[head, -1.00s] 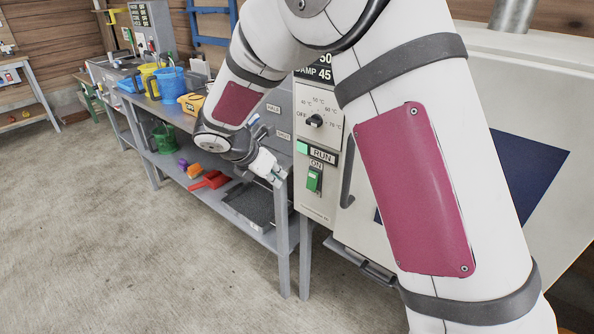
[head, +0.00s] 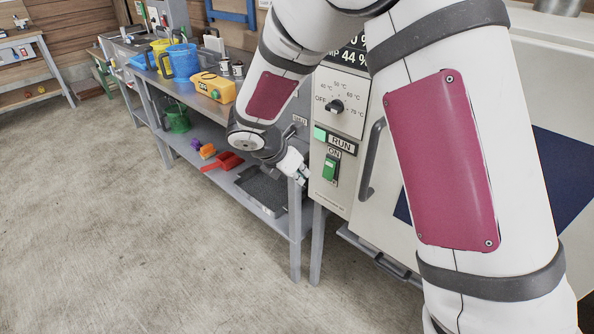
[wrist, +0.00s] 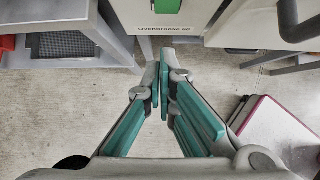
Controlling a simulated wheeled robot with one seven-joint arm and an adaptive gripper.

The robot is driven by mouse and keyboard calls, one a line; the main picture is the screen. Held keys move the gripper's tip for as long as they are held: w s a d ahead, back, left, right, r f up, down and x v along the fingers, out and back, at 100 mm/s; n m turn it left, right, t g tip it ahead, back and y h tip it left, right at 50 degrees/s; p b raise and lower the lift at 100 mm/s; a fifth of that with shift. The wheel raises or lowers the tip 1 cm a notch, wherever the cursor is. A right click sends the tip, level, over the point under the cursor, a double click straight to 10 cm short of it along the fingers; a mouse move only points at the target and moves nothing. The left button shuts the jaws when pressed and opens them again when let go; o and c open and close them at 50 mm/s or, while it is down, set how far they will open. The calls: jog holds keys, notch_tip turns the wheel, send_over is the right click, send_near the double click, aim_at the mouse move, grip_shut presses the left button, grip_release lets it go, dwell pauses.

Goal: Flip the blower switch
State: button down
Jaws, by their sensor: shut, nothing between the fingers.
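The blower switch is a green rocker (head: 329,168) under an ON label on the cabinet's pale control panel. Its lower part also shows at the top edge of the wrist view (wrist: 167,5). My gripper (head: 304,173) is just left of the switch in the head view, apart from it as far as I can see. In the wrist view my gripper's teal-padded fingers (wrist: 164,85) are together and empty, pointing toward the panel below the switch. A green lamp (head: 320,133) beside the RUN label looks lit.
A temperature dial (head: 335,106) sits above the switch. A dark door handle (head: 372,160) stands out to its right. A grey workbench (head: 297,235) with a lower shelf is close on the left, carrying a yellow box (head: 214,87) and blue jug (head: 181,61). The floor in front is clear.

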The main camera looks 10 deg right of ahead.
aim_at(329, 170)
jog(key=w+d+f+b, duration=0.1)
jog(key=w+d+f, duration=0.3)
jog(key=d+f, duration=0.1)
jog(key=shift+d, duration=0.35)
jog(key=shift+w+f, duration=0.1)
jog(key=b, duration=0.1)
jog(key=h+b, duration=0.1)
jog(key=b, duration=0.1)
jog(key=shift+w+d+f+t, duration=0.2)
jog(key=shift+d+t, duration=0.1)
jog(key=shift+t, duration=0.1)
jog(key=shift+r, duration=0.1)
